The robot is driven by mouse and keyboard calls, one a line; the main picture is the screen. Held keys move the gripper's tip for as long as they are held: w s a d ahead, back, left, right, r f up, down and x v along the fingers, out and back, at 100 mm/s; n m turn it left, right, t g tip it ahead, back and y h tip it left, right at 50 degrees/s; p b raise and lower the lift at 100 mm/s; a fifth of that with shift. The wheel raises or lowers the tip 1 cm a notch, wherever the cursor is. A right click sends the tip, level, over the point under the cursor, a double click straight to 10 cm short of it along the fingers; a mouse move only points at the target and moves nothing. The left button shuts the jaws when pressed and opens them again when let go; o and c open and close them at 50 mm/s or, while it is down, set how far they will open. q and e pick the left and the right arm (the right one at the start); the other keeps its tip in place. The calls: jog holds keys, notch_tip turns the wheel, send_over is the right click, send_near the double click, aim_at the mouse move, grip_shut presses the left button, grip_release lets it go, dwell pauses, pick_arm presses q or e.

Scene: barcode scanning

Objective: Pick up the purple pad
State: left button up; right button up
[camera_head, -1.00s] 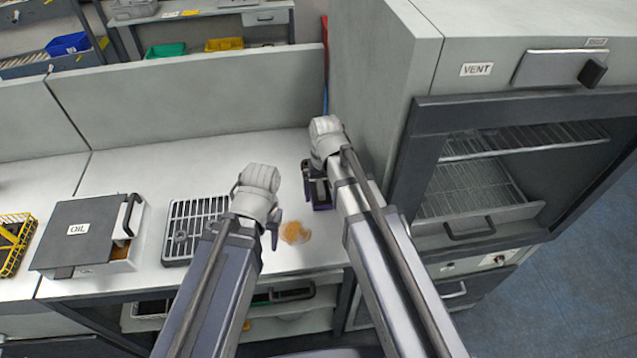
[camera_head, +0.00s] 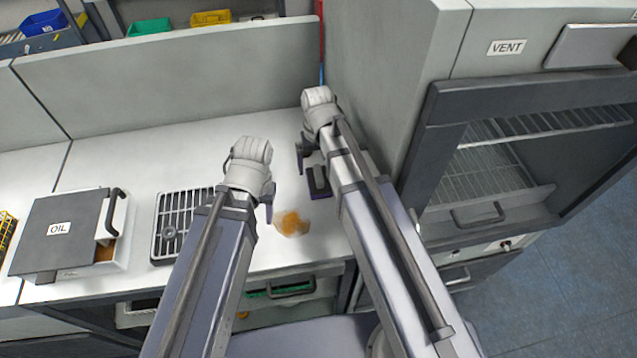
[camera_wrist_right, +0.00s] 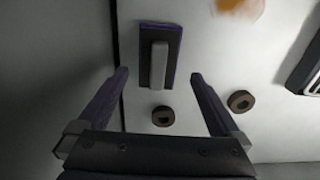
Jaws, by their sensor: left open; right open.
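The purple pad (camera_head: 319,183) lies on the white counter, partly hidden by my right arm. In the right wrist view the pad (camera_wrist_right: 173,70) is a dark rectangle with purple edges and a light grey handle (camera_wrist_right: 159,64) on top. My right gripper (camera_wrist_right: 160,76) is open and empty, above the counter, with the handle showing between its fingertips. In the head view my right gripper (camera_head: 303,158) is mostly hidden by its wrist, close to the pad. My left gripper (camera_head: 268,198) is left of the pad, apart from it; its fingers are largely hidden.
An orange-brown stain (camera_head: 292,223) lies on the counter between the arms. A metal grate (camera_head: 172,228) and an oil box (camera_head: 60,235) stand to the left. The vented cabinet (camera_head: 375,80) rises close on the right. Two brown round pieces (camera_wrist_right: 163,116) (camera_wrist_right: 240,101) show near the pad.

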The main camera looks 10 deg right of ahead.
aim_at(319, 173)
pick_arm(q)
jog(key=shift+f, duration=0.1)
pick_arm(e)
jog(key=shift+f, duration=0.1)
pick_arm(q)
notch_tip(319, 173, down, 5)
jog(key=b, duration=0.5)
jog(key=shift+f, duration=0.1)
pick_arm(e)
notch_tip(319, 173, down, 5)
jog(key=shift+d+f, duration=0.1)
jog(key=shift+d, duration=0.05)
jog(key=shift+c, duration=0.4)
jog(key=c, duration=1.2)
